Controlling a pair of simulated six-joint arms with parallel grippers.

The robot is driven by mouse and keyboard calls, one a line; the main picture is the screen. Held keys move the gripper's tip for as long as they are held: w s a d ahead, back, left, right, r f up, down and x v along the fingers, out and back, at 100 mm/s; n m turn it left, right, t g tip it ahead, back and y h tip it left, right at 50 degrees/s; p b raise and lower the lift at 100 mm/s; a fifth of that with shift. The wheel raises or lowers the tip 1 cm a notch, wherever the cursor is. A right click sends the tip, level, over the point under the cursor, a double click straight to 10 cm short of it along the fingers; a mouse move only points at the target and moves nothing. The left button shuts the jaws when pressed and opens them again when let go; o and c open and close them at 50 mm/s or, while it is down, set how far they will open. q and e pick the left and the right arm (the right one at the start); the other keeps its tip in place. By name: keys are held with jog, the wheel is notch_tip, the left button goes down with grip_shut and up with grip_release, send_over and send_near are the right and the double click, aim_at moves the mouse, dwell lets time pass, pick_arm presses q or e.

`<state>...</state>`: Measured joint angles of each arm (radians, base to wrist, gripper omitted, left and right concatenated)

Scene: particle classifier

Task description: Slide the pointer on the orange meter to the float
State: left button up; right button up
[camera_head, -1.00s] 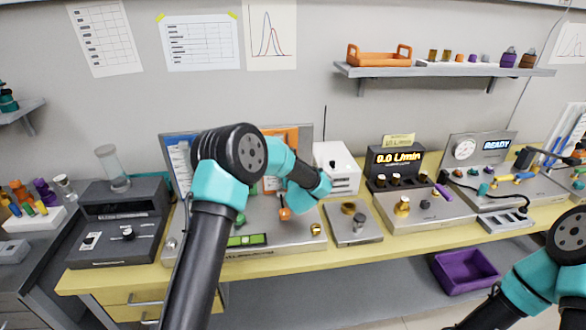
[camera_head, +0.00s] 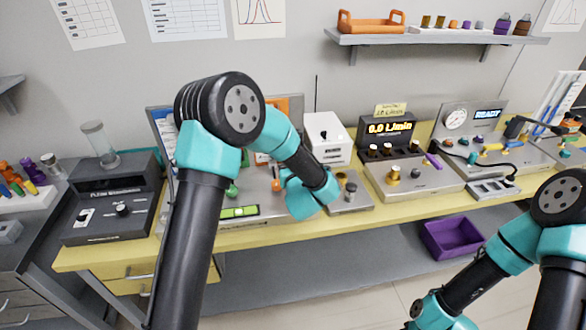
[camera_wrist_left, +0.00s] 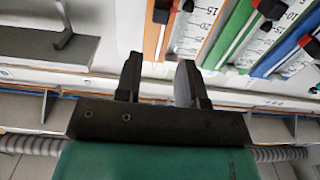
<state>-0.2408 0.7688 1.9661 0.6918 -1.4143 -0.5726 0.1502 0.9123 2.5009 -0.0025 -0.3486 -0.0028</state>
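The orange meter (camera_wrist_left: 155,38) is the orange-edged scale panel at the top of the left wrist view. A black pointer block (camera_wrist_left: 163,10) sits on its orange edge, with a small dark piece with some red beside it. I cannot make out the float clearly. In the head view, part of the orange panel (camera_head: 287,104) shows behind my left arm, which covers most of it. My left gripper (camera_wrist_left: 160,75) has its two black fingers apart with nothing between them, below the pointer in the picture. My right arm is at the lower right; its fingers are out of frame.
A green level (camera_head: 240,212), a white box (camera_head: 327,136) and a display device (camera_head: 390,128) stand on the yellow bench. A purple bin (camera_head: 452,238) is below.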

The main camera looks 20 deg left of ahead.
pick_arm(q)
jog(key=shift+v, duration=1.65)
